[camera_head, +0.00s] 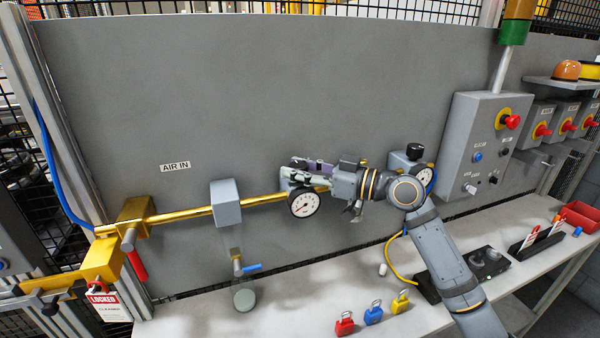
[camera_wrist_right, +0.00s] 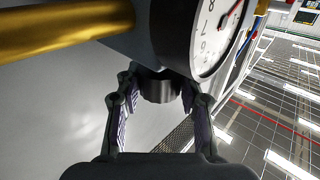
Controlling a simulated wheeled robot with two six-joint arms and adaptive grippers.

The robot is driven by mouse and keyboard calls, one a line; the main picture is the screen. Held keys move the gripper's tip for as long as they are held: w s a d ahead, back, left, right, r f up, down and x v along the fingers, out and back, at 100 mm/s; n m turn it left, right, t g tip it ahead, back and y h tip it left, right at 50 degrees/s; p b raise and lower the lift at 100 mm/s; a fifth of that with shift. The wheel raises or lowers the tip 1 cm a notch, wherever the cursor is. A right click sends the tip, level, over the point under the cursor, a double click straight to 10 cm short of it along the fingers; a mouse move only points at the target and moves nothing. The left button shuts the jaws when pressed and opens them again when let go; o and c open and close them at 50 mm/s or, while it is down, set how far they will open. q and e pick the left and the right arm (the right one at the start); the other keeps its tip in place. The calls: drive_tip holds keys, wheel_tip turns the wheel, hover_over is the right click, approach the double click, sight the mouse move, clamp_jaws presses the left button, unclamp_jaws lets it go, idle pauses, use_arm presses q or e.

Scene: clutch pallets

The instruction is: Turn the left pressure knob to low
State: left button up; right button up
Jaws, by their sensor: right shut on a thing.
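The left pressure regulator sits on the brass air pipe, with a round white gauge (camera_head: 305,203) on its front. Its black knob (camera_wrist_right: 158,88) is between the fingers of my right gripper (camera_head: 302,170) in the right wrist view. The right gripper is shut on this knob, reaching in sideways from the right. In the head view the gripper hides the knob. The gauge also shows in the wrist view (camera_wrist_right: 217,32), partly cut off, with a red needle. My left gripper is not in view.
A second regulator with a black knob (camera_head: 414,150) stands behind my right arm. A grey control box (camera_head: 480,145) with a red button is to its right. Red, blue and yellow padlocks (camera_head: 373,313) lie on the bench below. A red-handled valve (camera_head: 136,264) is at left.

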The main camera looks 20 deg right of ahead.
sight(298, 164)
drive_tip(key=o, duration=1.2)
drive_tip(key=shift+w+a, duration=0.1)
wheel_tip(298, 164, up, 10)
drive_tip(key=shift+f, duration=0.1)
